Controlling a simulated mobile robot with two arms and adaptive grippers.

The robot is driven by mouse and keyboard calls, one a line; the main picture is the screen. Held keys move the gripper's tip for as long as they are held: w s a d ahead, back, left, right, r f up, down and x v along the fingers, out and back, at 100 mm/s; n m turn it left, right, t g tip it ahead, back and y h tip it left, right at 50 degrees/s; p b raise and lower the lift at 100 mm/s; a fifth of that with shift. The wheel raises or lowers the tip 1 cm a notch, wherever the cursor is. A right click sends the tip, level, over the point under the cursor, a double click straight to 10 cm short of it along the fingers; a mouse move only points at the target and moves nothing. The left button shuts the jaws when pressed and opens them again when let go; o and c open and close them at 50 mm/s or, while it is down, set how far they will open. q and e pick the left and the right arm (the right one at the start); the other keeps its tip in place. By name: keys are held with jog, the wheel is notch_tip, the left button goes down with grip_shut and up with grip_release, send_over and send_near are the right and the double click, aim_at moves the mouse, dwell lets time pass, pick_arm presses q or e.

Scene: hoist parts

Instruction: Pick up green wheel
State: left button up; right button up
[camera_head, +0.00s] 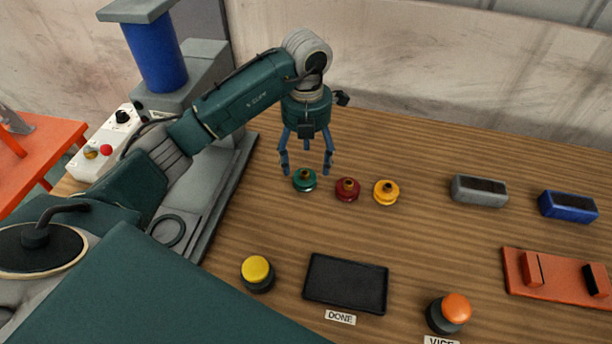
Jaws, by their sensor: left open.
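The green wheel (304,181) lies on the wooden table, at the left end of a short row of wheels. A red wheel (347,190) and a yellow wheel (386,193) are to its right. My left gripper (307,170) points down over the green wheel, its blue fingers spread apart and empty. The fingertips appear just above or around the wheel's top; the exact height gap cannot be told. My right gripper does not show.
A black tray (346,286) labelled DONE lies in front. A yellow button (257,273) and an orange button (451,312) flank it. A grey block (479,191), a blue block (567,206) and an orange vice (554,277) are at right. The table between is clear.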

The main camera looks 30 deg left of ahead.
aim_at(305, 172)
pick_arm(q)
jog(key=f, duration=0.2)
jog(key=f+p, duration=0.2)
jog(key=f, duration=0.1)
jog(key=shift+a+f, duration=0.25)
jog(key=shift+f, duration=0.1)
jog(key=shift+w+f, duration=0.1)
jog(key=shift+f, duration=0.1)
jog(key=c, duration=1.5)
grip_shut()
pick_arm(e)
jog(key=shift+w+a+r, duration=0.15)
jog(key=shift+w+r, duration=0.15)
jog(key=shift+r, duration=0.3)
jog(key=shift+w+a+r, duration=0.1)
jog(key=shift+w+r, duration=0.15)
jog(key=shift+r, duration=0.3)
pick_arm(q)
jog(key=shift+w+r, duration=0.1)
